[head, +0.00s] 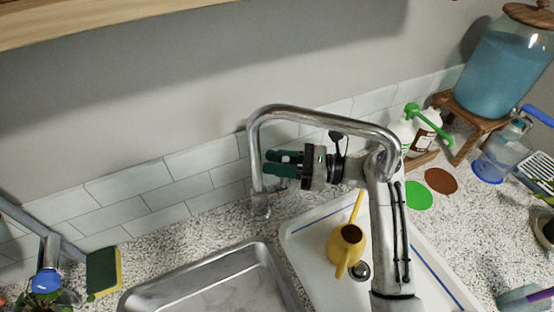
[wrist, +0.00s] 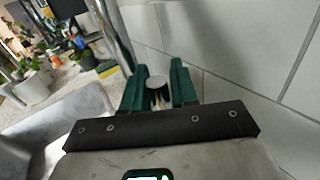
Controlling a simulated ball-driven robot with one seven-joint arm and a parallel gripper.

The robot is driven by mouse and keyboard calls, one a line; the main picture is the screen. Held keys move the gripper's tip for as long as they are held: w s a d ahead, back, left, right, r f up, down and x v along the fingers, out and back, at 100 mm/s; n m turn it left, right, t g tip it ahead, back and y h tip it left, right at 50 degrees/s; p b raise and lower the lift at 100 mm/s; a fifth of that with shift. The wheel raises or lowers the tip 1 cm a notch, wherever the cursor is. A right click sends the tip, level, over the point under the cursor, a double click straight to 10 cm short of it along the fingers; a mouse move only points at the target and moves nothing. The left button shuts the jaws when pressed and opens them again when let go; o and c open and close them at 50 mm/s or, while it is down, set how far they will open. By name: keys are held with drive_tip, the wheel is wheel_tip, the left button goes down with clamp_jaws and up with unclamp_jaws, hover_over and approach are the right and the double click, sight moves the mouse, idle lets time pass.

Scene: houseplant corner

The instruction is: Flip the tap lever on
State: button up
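In the wrist view, a chrome pipe (wrist: 112,32) rises left of the fingers. My gripper (head: 268,163) is under the arch near the tiled wall, its green fingers pointing left. In the wrist view my gripper (wrist: 159,70) is open, with a short round metal piece (wrist: 156,83) showing between the fingers. Gaps show on both sides of it. I cannot tell whether this is the lever; no lever shows clearly in the head view.
A steel sink basin (head: 215,285) lies at the front. A sponge (head: 103,271) is at left. A spray bottle (head: 420,132) and blue dispenser (head: 505,72) stand at right.

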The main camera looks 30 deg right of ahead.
drive_tip(key=shift+a, duration=0.1)
clamp_jaws()
idle(0.5)
